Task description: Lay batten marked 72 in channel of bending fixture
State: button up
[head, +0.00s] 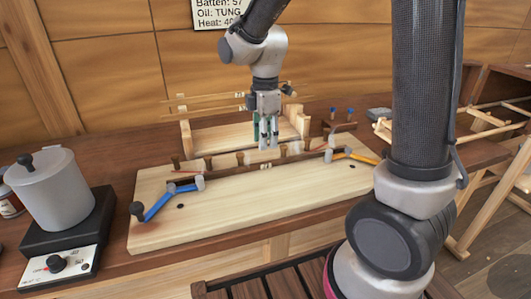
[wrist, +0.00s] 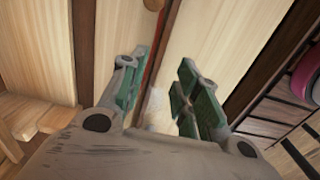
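The bending fixture (head: 225,215) is a pale board on the bench, with a row of brown pegs and a dark lengthwise strip, probably the channel edge or a batten. A small pale tag-like patch (head: 266,166) shows on this strip; no number is legible. My gripper (head: 268,146) points down over the strip's middle, behind the tag. In the wrist view its green-padded fingers (wrist: 160,95) are apart, with the dark reddish strip (wrist: 167,45) running between them and no clear contact. Thin battens (head: 210,97) with small tags lie on the rack behind; their numbers are unreadable.
A blue lever (head: 158,203) is at the fixture's left end and an orange one (head: 362,158) at its right. A grey pot (head: 52,190) stands on a hot plate at left. A wall sign (head: 217,13) reads "Batten: 57", partly cut off.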

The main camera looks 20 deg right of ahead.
jog(key=s+d+r+m+t, duration=0.2)
jog(key=s+d+r+m, duration=0.55)
jog(key=r, duration=0.35)
jog(key=s+d+r+m+t, duration=0.1)
jog(key=s+d+m+t, duration=0.1)
jog(key=s+d+m, duration=0.5)
jog(key=s+m, duration=0.3)
jog(key=s, duration=0.1)
jog(key=shift+s+d, duration=0.2)
jog(key=shift+s, duration=0.05)
